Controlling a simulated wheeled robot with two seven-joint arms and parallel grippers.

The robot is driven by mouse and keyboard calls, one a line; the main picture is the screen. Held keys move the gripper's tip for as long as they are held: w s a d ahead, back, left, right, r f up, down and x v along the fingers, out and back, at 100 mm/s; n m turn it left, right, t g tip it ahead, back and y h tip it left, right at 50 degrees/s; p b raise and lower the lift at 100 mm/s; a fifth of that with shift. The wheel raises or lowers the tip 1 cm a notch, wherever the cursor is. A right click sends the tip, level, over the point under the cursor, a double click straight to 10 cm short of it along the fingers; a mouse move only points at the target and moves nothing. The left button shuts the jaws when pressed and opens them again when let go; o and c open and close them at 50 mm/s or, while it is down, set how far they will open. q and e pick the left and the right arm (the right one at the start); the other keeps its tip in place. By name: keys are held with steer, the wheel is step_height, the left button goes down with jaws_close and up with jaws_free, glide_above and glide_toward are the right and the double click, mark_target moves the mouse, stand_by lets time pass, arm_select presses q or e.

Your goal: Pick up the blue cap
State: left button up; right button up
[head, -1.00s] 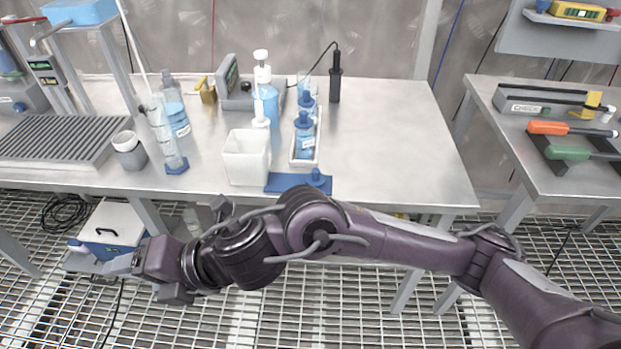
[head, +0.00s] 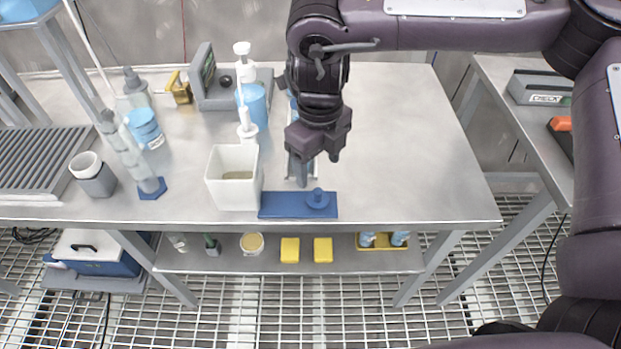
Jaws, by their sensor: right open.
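A small blue cap (head: 318,199) with a raised knob sits on the right end of a flat blue mat (head: 283,206) at the front edge of the steel table. My right gripper (head: 317,166) points down above and behind the cap, apart from it in the picture. Its jaws are open, with nothing seen between them. The gripper and wrist hide most of the tray and blue-capped bottles behind them. My left gripper is not in view.
A measuring cylinder (head: 127,150) and grey cup (head: 93,175) stand farther left. The table's right side (head: 410,150) is clear.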

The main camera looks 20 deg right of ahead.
steer(key=shift+s+f, duration=0.65)
steer(key=shift+f, duration=0.15)
step_height(320, 180, down, 6)
steer(key=shift+a+r, duration=0.15)
steer(key=shift+r, duration=0.1)
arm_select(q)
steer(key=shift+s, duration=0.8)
arm_select(e)
steer(key=c, duration=1.1)
steer(key=shift+o, duration=0.2)
steer(key=shift+r, duration=0.15)
step_height(320, 180, up, 12)
step_height(320, 180, up, 7)
steer(key=p, duration=0.2)
glide_above(318, 191)
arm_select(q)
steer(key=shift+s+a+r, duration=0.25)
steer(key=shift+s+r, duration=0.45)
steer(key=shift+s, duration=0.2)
arm_select(e)
steer(key=shift+r, duration=0.35)
